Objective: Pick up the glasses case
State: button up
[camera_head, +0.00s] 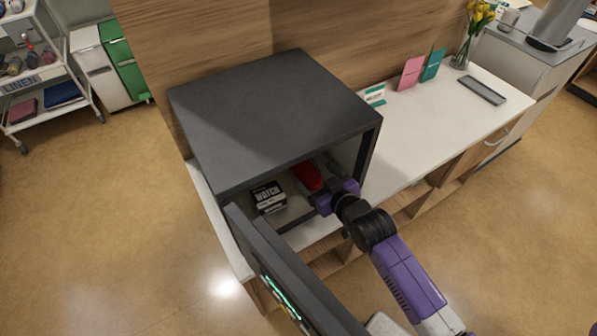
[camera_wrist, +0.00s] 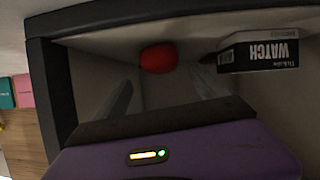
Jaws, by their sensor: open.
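The red, rounded object that looks like the glasses case (camera_head: 307,176) lies inside the open dark grey safe (camera_head: 270,110). In the wrist view, the red case (camera_wrist: 158,58) shows end-on beyond my fingertips, roughly midway between them. My gripper (camera_head: 322,199) is at the safe's opening, just in front of the case. In the wrist view my gripper (camera_wrist: 160,90) has its two fingers spread, with nothing between them. The far part of the case is hidden in the head view by the safe's roof.
A black-and-white watch box (camera_head: 268,196) lies in the safe, left of the case; it shows close to one finger in the wrist view (camera_wrist: 258,52). The safe's door (camera_head: 285,275) is swung open at the front left. The white counter (camera_head: 420,120) has free room on the right.

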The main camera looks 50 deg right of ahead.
aim_at(307, 171)
jog(key=shift+a+p+x, duration=0.15)
jog(key=shift+p+x, duration=0.05)
jog(key=shift+x, duration=1.6)
jog(key=shift+a+p+x, duration=0.1)
jog(key=shift+p+x, duration=0.1)
jog(key=shift+x, duration=1.55)
jog(key=shift+w, duration=0.1)
jog(key=shift+c, duration=0.2)
jog(key=c, duration=1.5)
